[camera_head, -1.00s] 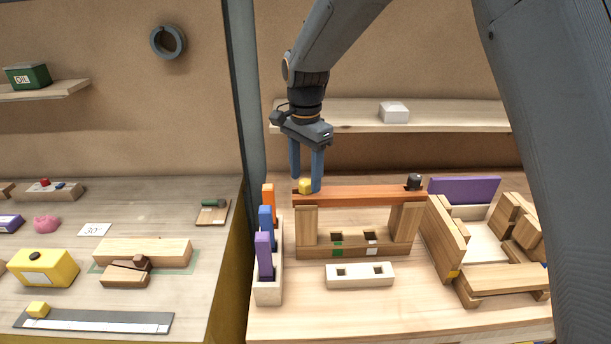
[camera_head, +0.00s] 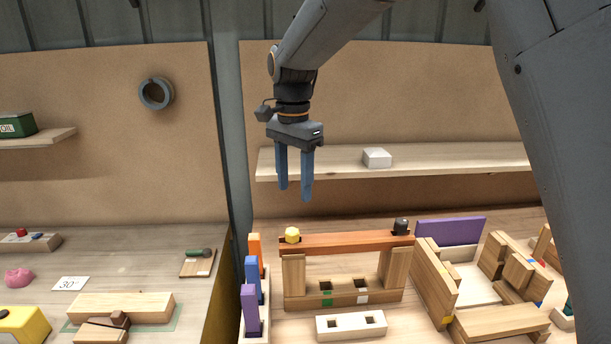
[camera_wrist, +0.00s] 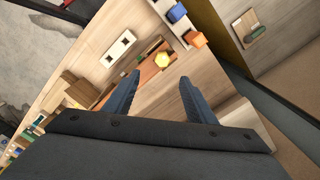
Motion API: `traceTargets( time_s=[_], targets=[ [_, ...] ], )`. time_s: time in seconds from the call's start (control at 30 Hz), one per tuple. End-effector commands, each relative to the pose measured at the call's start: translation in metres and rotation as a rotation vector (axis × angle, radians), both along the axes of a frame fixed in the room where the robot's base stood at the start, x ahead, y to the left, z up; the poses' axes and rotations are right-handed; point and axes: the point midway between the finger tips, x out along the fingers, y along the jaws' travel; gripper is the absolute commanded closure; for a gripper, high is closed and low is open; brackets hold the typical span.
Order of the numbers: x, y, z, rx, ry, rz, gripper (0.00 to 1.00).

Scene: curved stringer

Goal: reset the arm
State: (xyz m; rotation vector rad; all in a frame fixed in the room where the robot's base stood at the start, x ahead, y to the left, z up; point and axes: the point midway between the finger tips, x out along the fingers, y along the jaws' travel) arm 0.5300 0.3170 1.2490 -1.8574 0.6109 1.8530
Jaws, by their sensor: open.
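My gripper (camera_head: 294,190) hangs with its two blue fingers pointing down, open and empty, clear above the wooden assembly. Below it an orange-brown beam (camera_head: 345,242) lies across two upright wooden posts. A yellow knob (camera_head: 292,235) sits on the beam's left end and a black knob (camera_head: 401,227) on its right end. In the wrist view the open fingers (camera_wrist: 157,85) frame the yellow knob (camera_wrist: 162,60) at a distance, with nothing between them.
A rack with purple, blue and orange blocks (camera_head: 250,305) stands left of the assembly. A white two-hole block (camera_head: 351,325) lies in front. A wooden frame with a purple panel (camera_head: 450,231) is at right. A shelf with a white box (camera_head: 377,157) is behind my gripper.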

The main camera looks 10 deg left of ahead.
Motion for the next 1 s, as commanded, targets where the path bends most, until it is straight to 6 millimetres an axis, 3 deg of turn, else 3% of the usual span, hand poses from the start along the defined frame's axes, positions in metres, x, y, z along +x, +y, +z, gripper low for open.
traceTargets(
  time_s=[0.17,0.27,0.4,0.6,0.8,1.0],
  targets=[
    [-0.001,-0.071,-0.051,0.005,-0.014,0.093,0.49],
    [-0.012,-0.127,-0.091,0.009,-0.033,0.186,0.49],
    [-0.043,-0.200,-0.146,0.005,-0.063,0.323,0.49],
    [-0.107,-0.279,-0.216,-0.016,-0.100,0.503,0.49],
    [-0.152,-0.311,-0.250,-0.036,-0.118,0.612,0.49],
    [-0.161,-0.316,-0.255,-0.041,-0.121,0.637,0.49]
  ],
)
